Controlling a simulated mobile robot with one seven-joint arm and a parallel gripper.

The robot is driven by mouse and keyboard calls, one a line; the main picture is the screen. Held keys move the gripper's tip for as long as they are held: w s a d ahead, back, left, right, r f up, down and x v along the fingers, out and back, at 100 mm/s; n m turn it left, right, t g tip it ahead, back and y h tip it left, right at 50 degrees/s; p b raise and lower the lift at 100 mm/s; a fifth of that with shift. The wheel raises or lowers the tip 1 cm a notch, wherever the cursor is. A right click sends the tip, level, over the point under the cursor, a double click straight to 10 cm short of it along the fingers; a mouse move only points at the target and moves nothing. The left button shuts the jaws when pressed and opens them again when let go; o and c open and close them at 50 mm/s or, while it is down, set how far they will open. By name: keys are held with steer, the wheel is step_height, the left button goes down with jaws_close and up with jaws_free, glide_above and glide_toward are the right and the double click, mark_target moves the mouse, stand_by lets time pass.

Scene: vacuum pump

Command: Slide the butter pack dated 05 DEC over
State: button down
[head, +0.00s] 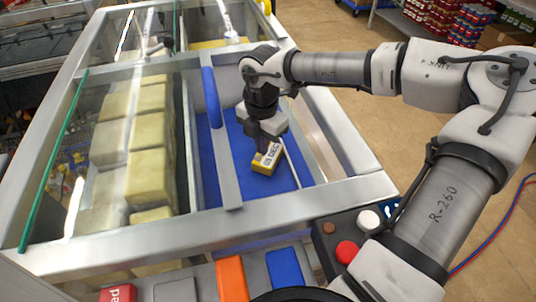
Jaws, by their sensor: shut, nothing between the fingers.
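The butter pack dated 05 DEC (268,158) is a small yellow block with a white label and dark print. It lies on the blue floor (287,180) of the open right compartment of the metal-framed case. My gripper (263,148) points down over the pack, with its fingers shut and empty at the pack's far edge. I cannot tell whether the fingertips touch the pack. Part of the label's print is hidden or too small to read.
Stacked pale yellow blocks (147,135) stand under glass in the left compartment. A metal rail with a blue handle (211,97) divides the two sides. A control box with a red button (346,252) sits at the front right. Blue floor is bare around the pack.

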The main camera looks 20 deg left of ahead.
mark_target(270, 164)
step_height(270, 164, down, 10)
steer(key=shift+s+r+p, duration=0.15)
steer(key=shift+r+p, duration=0.05)
steer(key=shift+p, duration=1.05)
steer(key=shift+f, duration=0.15)
steer(key=shift+w+d+f+b, duration=0.1)
steer(key=shift+w+d+b, duration=0.1)
steer(key=shift+w+b, duration=0.35)
steer(key=shift+w+d+f+b, duration=0.1)
steer(key=shift+w+d+b, duration=0.05)
steer(key=shift+w+b, duration=0.35)
steer(key=shift+w+d+r, duration=0.15)
steer(key=shift+w+r, duration=0.05)
steer(key=shift+w, duration=0.25)
steer(key=shift+r, duration=0.15)
